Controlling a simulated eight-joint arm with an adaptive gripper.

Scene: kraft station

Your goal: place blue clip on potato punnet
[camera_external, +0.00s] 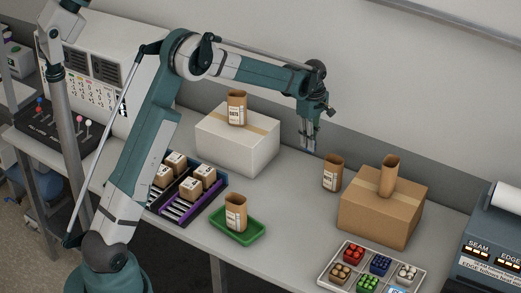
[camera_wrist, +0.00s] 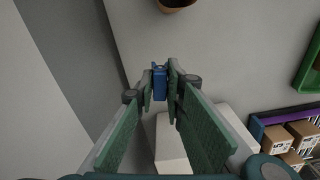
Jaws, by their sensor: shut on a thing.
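My gripper (camera_external: 308,148) is shut on a blue clip (camera_wrist: 160,82), which shows between the fingertips in the wrist view. The gripper points down over the bare table between the white box and the brown cardboard box. Several brown kraft containers stand upright: one on the white box (camera_external: 237,108), one in a green tray (camera_external: 236,212), one on the table (camera_external: 333,173) and one on the cardboard box (camera_external: 389,176). I cannot tell which is the potato punnet; the labels are too small to read. The table container's lower edge shows at the wrist view's top (camera_wrist: 175,4).
The white box (camera_external: 250,150), cardboard box (camera_external: 375,218) and green tray (camera_external: 255,232) stand around the table (camera_external: 290,205). A divided tray (camera_external: 327,278) holds coloured clips at the front. Racks (camera_external: 205,200) hold small cartons. A grey wall runs behind.

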